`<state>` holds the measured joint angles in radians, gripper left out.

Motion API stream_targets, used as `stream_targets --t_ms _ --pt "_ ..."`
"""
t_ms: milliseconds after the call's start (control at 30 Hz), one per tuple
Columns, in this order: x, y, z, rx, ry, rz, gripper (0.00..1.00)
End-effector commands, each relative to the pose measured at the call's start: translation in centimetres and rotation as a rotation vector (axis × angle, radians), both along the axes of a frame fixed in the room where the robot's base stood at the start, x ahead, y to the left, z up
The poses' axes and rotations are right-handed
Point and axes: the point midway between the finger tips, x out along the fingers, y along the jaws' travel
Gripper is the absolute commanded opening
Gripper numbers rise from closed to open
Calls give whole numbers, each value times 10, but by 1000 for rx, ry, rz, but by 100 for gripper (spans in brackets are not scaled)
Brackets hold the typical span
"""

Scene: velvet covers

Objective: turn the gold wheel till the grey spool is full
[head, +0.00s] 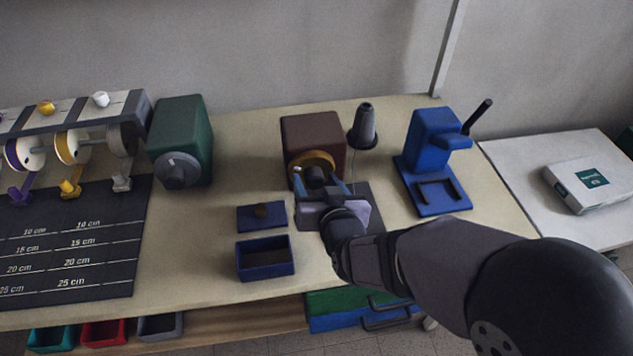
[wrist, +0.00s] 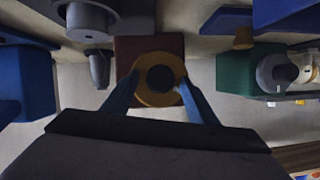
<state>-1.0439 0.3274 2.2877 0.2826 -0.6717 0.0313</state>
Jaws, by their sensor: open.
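The gold wheel (head: 320,158) is on the front of a brown box (head: 312,127). In the wrist view the gold wheel (wrist: 158,98) is a ring around a dark middle. My gripper (head: 322,184) is open at the wheel, its blue fingers at either side of it; I cannot tell whether they touch it. The fingertips show in the wrist view (wrist: 158,78). A grey round piece (wrist: 88,20), perhaps the grey spool, is on a grey base at the top left of the wrist view; my gripper hides it in the head view. How full it is cannot be told.
A grey cone (head: 366,128) with a thin thread stands right of the brown box. A blue press (head: 430,145) is farther right, a green box (head: 180,130) left. A blue lid (head: 249,222) and blue open box (head: 264,272) lie front left. A spool rack and marked black mat fill the left.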

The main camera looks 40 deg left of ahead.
Motion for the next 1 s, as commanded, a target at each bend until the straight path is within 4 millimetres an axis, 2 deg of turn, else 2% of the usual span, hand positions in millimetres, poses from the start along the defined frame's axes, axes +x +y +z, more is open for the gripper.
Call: stream_targets --t_ms 267,700,1000 --pt "-6 -6 4 0 0 0 53" --pt "-36 -41 23 1 -1 2 53" --pt "-45 -51 27 0 0 0 53"
